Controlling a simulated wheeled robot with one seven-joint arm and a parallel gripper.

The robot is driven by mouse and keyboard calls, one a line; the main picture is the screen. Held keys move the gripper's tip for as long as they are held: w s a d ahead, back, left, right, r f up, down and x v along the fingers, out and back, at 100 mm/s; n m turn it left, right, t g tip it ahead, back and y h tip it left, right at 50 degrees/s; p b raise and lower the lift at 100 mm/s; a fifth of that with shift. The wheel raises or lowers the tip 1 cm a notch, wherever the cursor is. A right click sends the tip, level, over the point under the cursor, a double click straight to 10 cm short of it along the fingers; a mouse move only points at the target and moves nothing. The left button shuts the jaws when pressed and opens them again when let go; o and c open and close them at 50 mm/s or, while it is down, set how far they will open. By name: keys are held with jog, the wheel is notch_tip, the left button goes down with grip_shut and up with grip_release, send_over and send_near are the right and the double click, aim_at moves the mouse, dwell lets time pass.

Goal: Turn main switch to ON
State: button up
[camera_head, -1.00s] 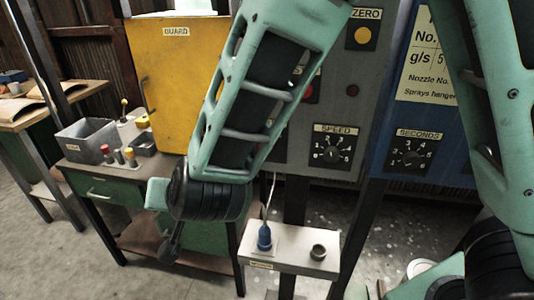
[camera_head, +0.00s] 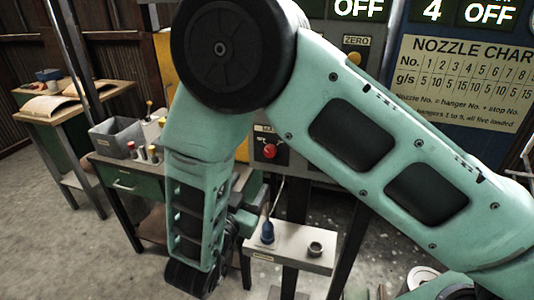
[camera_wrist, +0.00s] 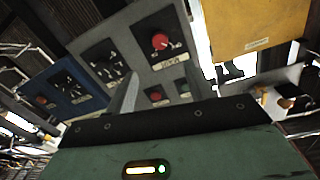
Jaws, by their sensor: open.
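The main switch is a red knob (camera_head: 269,152) under a small label on the lower grey panel, partly beside my arm in the head view. In the wrist view, which shows the scene upside down, the red knob (camera_wrist: 160,41) is in clear sight near the top middle. Its pointer setting is too small to read. My gripper (camera_head: 246,208) is partly hidden behind my own arm, below and left of the knob and apart from it. It is open, and nothing shows between the jaws.
The grey panel also carries a speed dial (camera_wrist: 105,63). A small white shelf (camera_head: 290,247) with a blue-bodied tool (camera_head: 267,232) and a metal cup (camera_head: 315,249) juts out below. The yellow guard (camera_wrist: 255,25) stands beside the panel. Displays above read OFF (camera_head: 358,8).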

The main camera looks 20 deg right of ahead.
aim_at(269, 153)
jog(key=p+x, duration=0.3)
jog(key=x, duration=1)
jog(key=shift+w+p, duration=0.15)
jog(key=shift+p, duration=0.2)
jog(key=c, duration=1)
